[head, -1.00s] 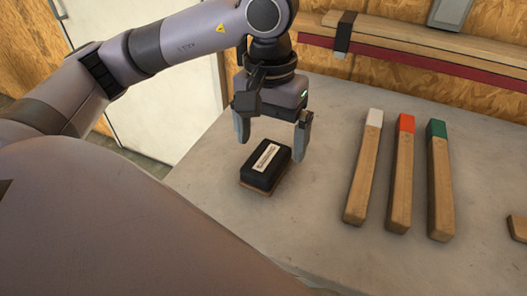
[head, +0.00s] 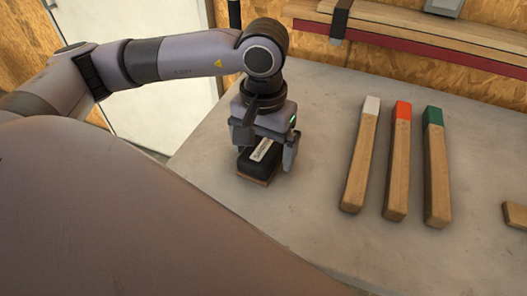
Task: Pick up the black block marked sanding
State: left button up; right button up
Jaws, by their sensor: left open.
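The black block (head: 257,165) has a white label on top and a wooden base. It lies on the grey table in the head view, left of the wooden sticks. The label's text is too small to read. My left gripper (head: 262,158) points down over the block with its fingers on either side of it. It is open, and the block still rests on the table. The gripper body hides the block's far part. My right gripper is not in view.
Wooden sticks with a white tip (head: 360,155), a red tip (head: 398,160) and a green tip (head: 435,165) lie to the right on the table (head: 310,215). A wooden piece (head: 515,218) is at the right edge. Planks (head: 420,30) run along the back wall.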

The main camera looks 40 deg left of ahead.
aim_at(263, 147)
pick_arm(q)
jog(key=c, duration=1.1)
jog(key=shift+r, duration=0.1)
jog(key=shift+r+p, duration=1.35)
jog(key=shift+r, duration=8.6)
jog(key=shift+o, duration=0.8)
